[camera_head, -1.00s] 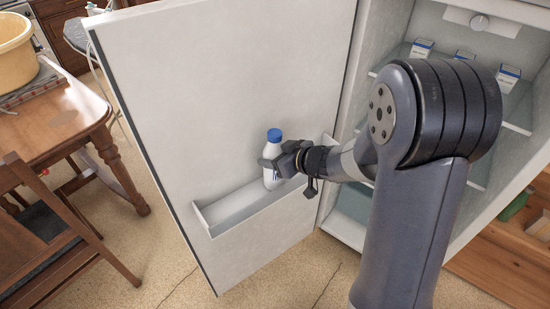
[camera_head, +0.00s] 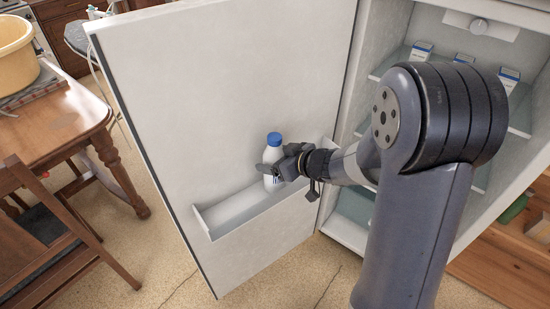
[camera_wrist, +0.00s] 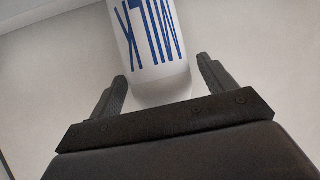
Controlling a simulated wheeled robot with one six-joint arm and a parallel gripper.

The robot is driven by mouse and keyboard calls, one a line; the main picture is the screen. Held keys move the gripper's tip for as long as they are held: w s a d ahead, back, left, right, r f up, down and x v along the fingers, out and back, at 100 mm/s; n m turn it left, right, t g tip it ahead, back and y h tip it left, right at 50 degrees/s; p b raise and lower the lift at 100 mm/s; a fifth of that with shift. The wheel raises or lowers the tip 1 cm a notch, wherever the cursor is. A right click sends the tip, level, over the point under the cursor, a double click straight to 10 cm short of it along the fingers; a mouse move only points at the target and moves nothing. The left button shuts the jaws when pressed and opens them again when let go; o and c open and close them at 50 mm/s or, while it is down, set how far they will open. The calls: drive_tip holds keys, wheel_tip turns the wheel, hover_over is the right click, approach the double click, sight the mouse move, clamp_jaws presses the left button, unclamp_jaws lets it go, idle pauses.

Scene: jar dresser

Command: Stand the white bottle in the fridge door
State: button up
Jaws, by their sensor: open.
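The white bottle (camera_head: 272,155) with a blue cap stands upright at the door shelf (camera_head: 238,212) of the open fridge door (camera_head: 225,85). Its base is hidden behind my gripper and the shelf front. My gripper (camera_head: 274,168) is at the bottle's lower part, coming from the right. In the wrist view the bottle (camera_wrist: 150,40) shows blue "MILK" lettering, upside down. The two fingers of my gripper (camera_wrist: 163,85) are spread wide, with a gap on both sides of the bottle.
The fridge interior (camera_head: 385,60) on the right holds several small white-and-blue cartons on a shelf. A wooden table (camera_head: 60,120) with a yellow basin (camera_head: 15,55) and a chair (camera_head: 45,245) stand left of the door. The left part of the door shelf is empty.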

drive_tip(key=p+v, duration=0.2)
drive_tip(key=v, duration=0.9)
drive_tip(key=shift+s+p, duration=0.15)
drive_tip(key=shift+p, duration=0.15)
drive_tip(key=shift+d+r, duration=0.1)
drive_tip(key=shift+d, duration=0.05)
